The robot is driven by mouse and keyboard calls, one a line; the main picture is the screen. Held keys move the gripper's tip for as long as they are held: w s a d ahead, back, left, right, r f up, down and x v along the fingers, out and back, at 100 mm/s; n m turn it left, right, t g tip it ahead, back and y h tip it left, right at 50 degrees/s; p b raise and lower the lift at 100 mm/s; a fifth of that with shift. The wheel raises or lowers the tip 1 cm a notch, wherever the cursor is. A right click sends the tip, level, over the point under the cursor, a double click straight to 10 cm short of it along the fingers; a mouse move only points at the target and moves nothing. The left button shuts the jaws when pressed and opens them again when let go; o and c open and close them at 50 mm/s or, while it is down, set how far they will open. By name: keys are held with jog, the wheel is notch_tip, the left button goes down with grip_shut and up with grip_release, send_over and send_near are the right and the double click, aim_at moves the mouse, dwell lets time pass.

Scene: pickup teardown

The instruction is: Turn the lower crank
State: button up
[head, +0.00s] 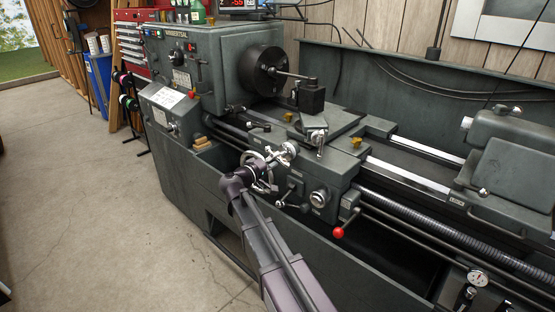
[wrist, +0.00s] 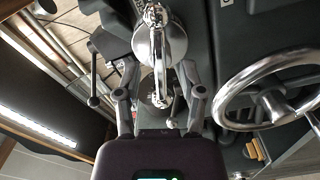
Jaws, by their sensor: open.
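A chrome crank (head: 287,150) with a ball-shaped end sticks out from the front of the lathe carriage, just above the handwheel in the head view. In the wrist view, a chrome crank (wrist: 160,75) with a round hub lies between the spread fingers. My gripper (head: 268,165) is open and close in front of this crank and the handwheel. In the wrist view, my gripper (wrist: 155,70) has a finger on either side of the crank. I cannot tell whether either finger touches it. Another crank (head: 319,138) sits higher, below the tool post.
The large handwheel (wrist: 265,88) is close on the right in the wrist view. A lever with a red knob (head: 338,232) juts from the apron. The chuck (head: 262,71) is at the back left. Concrete floor (head: 100,210) is clear at left.

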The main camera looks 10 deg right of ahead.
jog(key=v, duration=0.9)
jog(key=shift+s+a, duration=0.25)
jog(key=s+d+f+m+g+y, duration=0.3)
jog(key=s+d+f+g+y, duration=0.55)
jog(key=s+d+f, duration=0.5)
jog(key=s+a+f+g+y, duration=0.2)
jog(key=s+a+f+y, duration=0.3)
jog(key=s, duration=0.4)
notch_tip(320, 180, up, 17)
jog(key=y+p, duration=0.1)
jog(key=p, duration=1.6)
jog(key=shift+w+d+m, duration=0.3)
jog(key=shift+d+m, duration=0.05)
jog(key=shift+m, duration=0.05)
dwell(0.5)
notch_tip(320, 180, up, 17)
jog(key=p, duration=1.7)
